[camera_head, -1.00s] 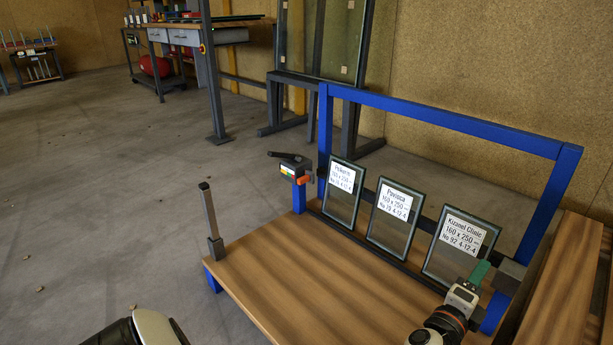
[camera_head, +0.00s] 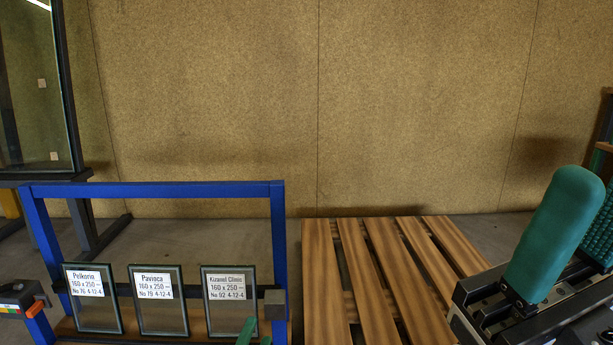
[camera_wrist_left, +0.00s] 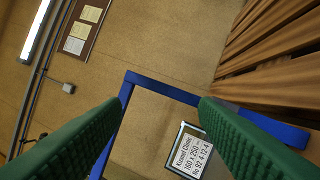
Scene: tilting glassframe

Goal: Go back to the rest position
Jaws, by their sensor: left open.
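The green fingertips of my left gripper (camera_head: 255,338) show at the bottom edge of the head view, apart and empty. They are in front of the lower right of the glass pane labelled Kizonel Clinic (camera_head: 227,314). In the left wrist view the green fingers (camera_wrist_left: 150,135) stand wide apart, with that pane's label (camera_wrist_left: 190,151) seen beyond them, close to the right finger. My right gripper (camera_head: 588,225) is large at the right edge, fingers pointing up, with a gap between them and nothing seen in it.
The blue frame (camera_head: 160,189) also holds panes labelled Pavioca (camera_head: 161,316) and Peikorin (camera_head: 95,315). A wooden slatted pallet (camera_head: 322,270) lies right of it. A tall glass rack (camera_head: 40,177) stands at the left, and a bare wall (camera_head: 400,110) closes off the back.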

